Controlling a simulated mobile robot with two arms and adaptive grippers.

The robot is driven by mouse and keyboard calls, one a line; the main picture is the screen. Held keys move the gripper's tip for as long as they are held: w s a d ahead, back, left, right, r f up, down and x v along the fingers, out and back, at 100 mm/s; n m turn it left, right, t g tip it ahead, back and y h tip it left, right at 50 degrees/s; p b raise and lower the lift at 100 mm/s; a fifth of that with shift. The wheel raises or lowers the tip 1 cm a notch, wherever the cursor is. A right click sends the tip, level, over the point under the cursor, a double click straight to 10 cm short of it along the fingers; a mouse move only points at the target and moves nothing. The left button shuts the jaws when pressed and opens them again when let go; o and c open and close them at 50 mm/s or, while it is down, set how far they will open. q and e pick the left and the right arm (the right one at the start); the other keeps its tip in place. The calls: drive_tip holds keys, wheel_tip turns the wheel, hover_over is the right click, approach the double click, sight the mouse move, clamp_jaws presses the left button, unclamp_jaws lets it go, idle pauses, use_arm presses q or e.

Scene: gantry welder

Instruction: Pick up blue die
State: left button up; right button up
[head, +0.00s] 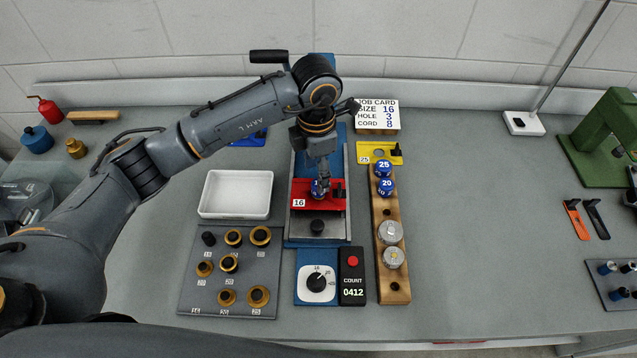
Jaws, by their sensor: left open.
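A small blue die (317,188) with a partly hidden white number sits in the red plate (300,205) marked 16. My left gripper (321,178) points down right at this die, open, and its fingers partly cover it. I cannot tell whether the fingers touch it. Two more blue dies stand in the wooden rack to the right: one marked 25 (383,168) and one marked 20 (387,187). My right gripper is not in view.
The rack (391,283) also holds silver round pieces (390,232). A white tray (236,216) lies left of the red plate, with a grey board (190,290) of brass and black parts below it. A job card (377,119) stands behind. Bench space right of the rack is clear.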

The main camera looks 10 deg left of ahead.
use_arm(q)
wheel_tip(320, 180, down, 4)
drive_tip(key=shift+d+f+p, duration=0.1)
drive_tip(key=shift+d+p, duration=0.05)
drive_tip(key=shift+p, duration=1.1)
drive_tip(key=shift+w+f, duration=0.1)
drive_tip(key=shift+f, duration=0.35)
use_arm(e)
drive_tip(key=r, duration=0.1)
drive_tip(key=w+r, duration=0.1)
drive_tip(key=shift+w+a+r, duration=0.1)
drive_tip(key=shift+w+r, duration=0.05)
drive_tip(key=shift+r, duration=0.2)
use_arm(q)
clamp_jaws()
